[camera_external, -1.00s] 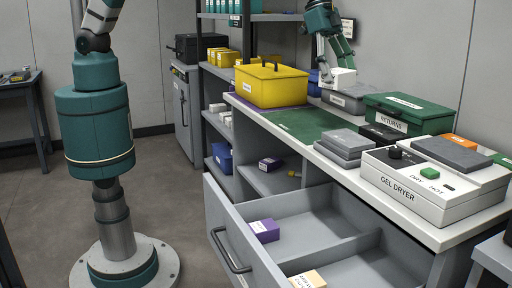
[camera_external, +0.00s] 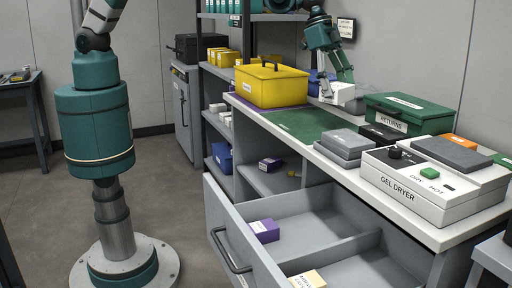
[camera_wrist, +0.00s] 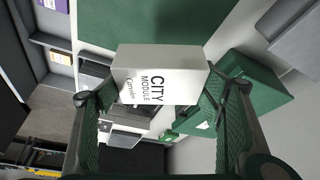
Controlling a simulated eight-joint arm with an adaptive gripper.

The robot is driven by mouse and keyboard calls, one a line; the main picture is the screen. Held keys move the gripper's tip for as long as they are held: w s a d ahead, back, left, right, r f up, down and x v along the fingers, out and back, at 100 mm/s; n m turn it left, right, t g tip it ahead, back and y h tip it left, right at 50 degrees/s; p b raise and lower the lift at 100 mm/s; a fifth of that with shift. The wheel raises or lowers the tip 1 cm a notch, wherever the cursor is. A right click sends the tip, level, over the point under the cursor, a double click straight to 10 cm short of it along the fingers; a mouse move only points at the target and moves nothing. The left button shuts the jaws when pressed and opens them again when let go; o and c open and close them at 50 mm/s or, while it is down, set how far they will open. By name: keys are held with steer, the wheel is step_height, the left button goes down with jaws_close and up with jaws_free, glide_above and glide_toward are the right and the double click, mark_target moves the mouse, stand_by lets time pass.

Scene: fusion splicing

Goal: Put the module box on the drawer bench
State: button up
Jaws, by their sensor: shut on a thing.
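In the external view my gripper (camera_external: 338,82) points down and holds the white module box (camera_external: 340,94) over the back part of the drawer bench (camera_external: 348,176). I cannot tell whether the box touches anything beneath it. The bench has a pale top, a green mat (camera_external: 300,124) and an open front drawer (camera_external: 305,222).
A yellow case (camera_external: 270,87) stands left of the held box. A green "RETURNS" box (camera_external: 408,115) stands close to its right. Grey slabs (camera_external: 346,143) and a gel dryer (camera_external: 435,185) are nearer the front. The green mat is clear.

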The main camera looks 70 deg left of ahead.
steer(key=shift+f, duration=3.05)
steer(key=shift+f, duration=1.85)
steer(key=shift+f+b, duration=0.15)
steer(key=shift+b, duration=0.25)
steer(key=o, duration=0.9)
steer(key=shift+p+v, duration=0.45)
steer(key=shift+v, duration=5.7)
steer(key=shift+d, duration=0.1)
